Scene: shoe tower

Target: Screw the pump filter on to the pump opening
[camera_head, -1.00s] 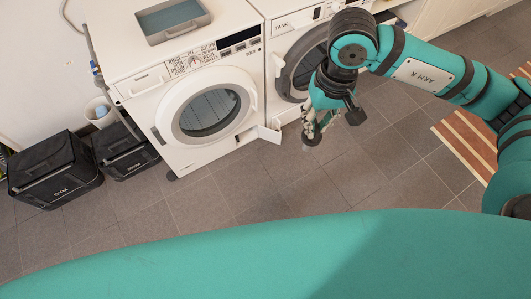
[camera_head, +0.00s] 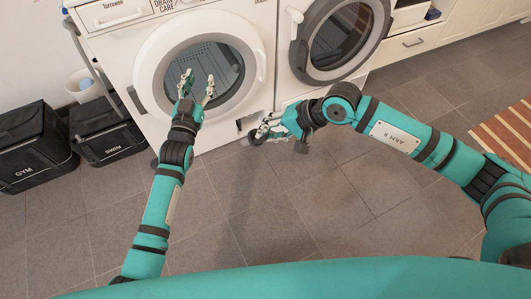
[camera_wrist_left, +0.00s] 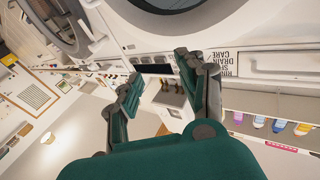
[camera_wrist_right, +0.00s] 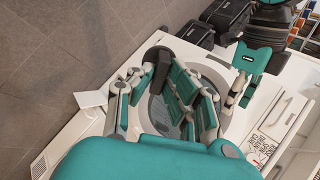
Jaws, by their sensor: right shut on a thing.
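My right gripper (camera_head: 265,130) is shut on the dark, round pump filter (camera_head: 254,137), close to the lower right corner of the left washing machine (camera_head: 170,45). In the right wrist view the dark filter (camera_wrist_right: 160,60) shows at the fingertips. The pump opening (camera_head: 245,123) appears as a dark recess low on that machine, just above and left of the filter; fingers partly hide the area. The filter looks apart from it, but the gap is hard to judge. My left gripper (camera_head: 197,88) is open and empty in front of the round door; its spread fingers show in the left wrist view (camera_wrist_left: 160,85).
A second machine (camera_head: 335,40) stands to the right. Black GYM (camera_head: 35,150) and SWIM (camera_head: 105,135) bags and a white bin (camera_head: 85,85) stand at the left. A striped mat (camera_head: 505,130) lies at the right. The tiled floor (camera_head: 270,205) in front is clear.

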